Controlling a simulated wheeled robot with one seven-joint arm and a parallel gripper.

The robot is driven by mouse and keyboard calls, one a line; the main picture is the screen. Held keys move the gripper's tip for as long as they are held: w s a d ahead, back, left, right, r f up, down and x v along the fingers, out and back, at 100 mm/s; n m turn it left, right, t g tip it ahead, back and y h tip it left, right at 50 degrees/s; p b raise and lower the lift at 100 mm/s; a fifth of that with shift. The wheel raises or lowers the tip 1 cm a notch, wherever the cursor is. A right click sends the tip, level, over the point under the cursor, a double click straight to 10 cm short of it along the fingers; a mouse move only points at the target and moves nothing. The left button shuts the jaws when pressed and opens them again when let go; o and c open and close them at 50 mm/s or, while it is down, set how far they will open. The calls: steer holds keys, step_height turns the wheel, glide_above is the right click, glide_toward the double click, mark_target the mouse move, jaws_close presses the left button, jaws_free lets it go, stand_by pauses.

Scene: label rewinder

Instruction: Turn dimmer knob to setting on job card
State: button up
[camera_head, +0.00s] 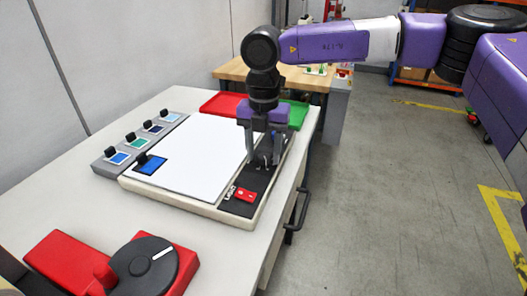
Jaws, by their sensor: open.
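A light box with a white panel (190,155) lies on the table. A black control strip (232,207) runs along its right side. My gripper (264,159) points down over the far part of this strip, its two fingers apart. Between the fingertips a small dark shape with white marks (264,161) shows on the strip; it may be the dimmer knob, but its setting is too small to read. Whether the fingers touch it I cannot tell. A blue card with a black knob-like handle (151,164) lies on the panel's left edge. No readable job card shows.
A grey rack (108,167) with several coloured cards stands left of the box. Red (220,103) and green (298,114) trays lie behind it. A red device with a black dial (145,265) fills the near table. A black handle (300,212) sticks out at the table's right side.

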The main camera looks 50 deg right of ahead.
mark_target(263, 156)
step_height(263, 156, up, 8)
steer(key=shift+f, duration=0.1)
stand_by(0.4)
stand_by(0.5)
